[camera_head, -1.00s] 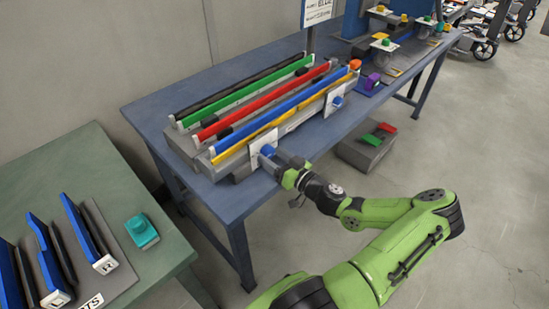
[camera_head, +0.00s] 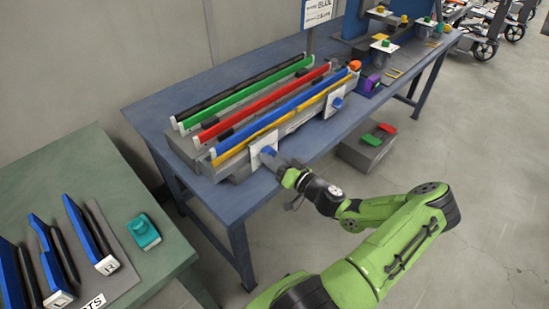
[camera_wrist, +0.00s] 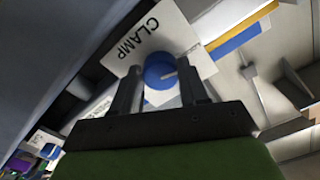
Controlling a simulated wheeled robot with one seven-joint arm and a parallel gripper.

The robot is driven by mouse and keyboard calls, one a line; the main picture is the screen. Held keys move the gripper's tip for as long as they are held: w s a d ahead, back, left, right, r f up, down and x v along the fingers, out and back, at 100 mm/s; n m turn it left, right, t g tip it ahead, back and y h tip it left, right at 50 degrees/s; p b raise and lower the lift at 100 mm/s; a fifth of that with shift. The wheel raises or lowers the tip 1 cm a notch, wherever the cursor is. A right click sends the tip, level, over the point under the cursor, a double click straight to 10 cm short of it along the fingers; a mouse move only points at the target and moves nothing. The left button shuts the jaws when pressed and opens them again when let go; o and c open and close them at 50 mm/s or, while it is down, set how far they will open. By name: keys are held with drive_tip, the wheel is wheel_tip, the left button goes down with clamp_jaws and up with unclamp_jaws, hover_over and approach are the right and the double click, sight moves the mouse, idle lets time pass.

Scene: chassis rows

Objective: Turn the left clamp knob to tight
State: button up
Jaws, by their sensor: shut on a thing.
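The left clamp knob (camera_head: 267,151) is blue and sits on a white plate (camera_head: 257,157) at the near left end of the rail fixture on the blue bench. In the wrist view the knob (camera_wrist: 160,70) shows a pale pointer line toward the right, and its plate (camera_wrist: 150,35) reads "CLAMP". My gripper (camera_head: 276,157) is at the knob. In the wrist view its two dark fingers (camera_wrist: 160,88) lie on either side of the knob, shut on it. Any tight or loose marking cannot be read.
A second blue knob (camera_head: 337,102) on a white plate is at the fixture's right end. Coloured rails (camera_head: 255,103) lie on the fixture. A grey box (camera_head: 365,153) stands beneath the bench. A green table (camera_head: 140,190) is at left. Floor at right is open.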

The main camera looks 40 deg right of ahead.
drive_tip(key=m+p, duration=0.1)
drive_tip(key=m, duration=0.2)
drive_tip(key=m+p, duration=0.1)
drive_tip(key=m, duration=0.3)
drive_tip(key=shift+a+r+p, duration=0.1)
drive_tip(key=shift+r+p, duration=0.1)
drive_tip(key=shift+p, duration=0.15)
drive_tip(key=m+p, duration=0.1)
drive_tip(key=m, duration=0.3)
drive_tip(key=m+p, duration=0.2)
drive_tip(key=m, duration=0.2)
drive_tip(key=shift+r, duration=0.1)
drive_tip(key=m+p, duration=0.1)
drive_tip(key=m, duration=0.3)
drive_tip(key=m+p, duration=0.1)
drive_tip(key=m, duration=0.3)
drive_tip(key=shift+m, duration=0.3)
drive_tip(key=m, duration=0.4)
drive_tip(key=shift+p, duration=0.3)
drive_tip(key=shift+d+m, duration=0.2)
drive_tip(key=shift+m, duration=1.8)
